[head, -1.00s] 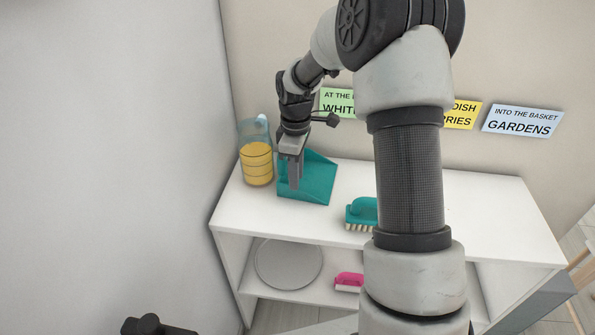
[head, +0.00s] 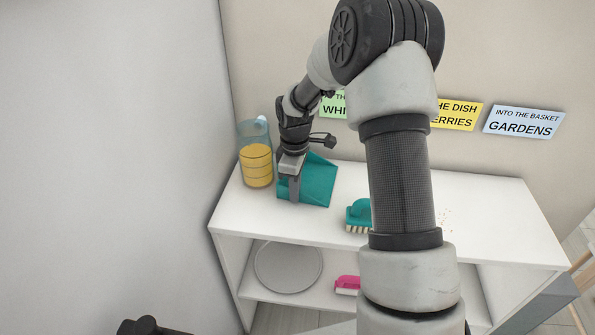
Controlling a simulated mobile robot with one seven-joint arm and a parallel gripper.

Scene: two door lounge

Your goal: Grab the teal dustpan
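The teal dustpan (head: 318,183) lies on the white shelf top near the back left, beside a clear container. My gripper (head: 294,198) points down at the left part of the dustpan, overlapping it in the head view. Its fingers line up with the view, so the gap between them does not show. I cannot tell whether they touch the dustpan. My gripper and wrist hide part of the dustpan's left side, and its handle is not clearly visible.
A clear container with yellow contents (head: 257,167) stands close left of my gripper, near the wall. A teal brush (head: 358,215) lies to the right, partly behind my arm. Crumbs lie further right. The lower shelf holds a grey plate (head: 288,267) and a pink brush (head: 347,285).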

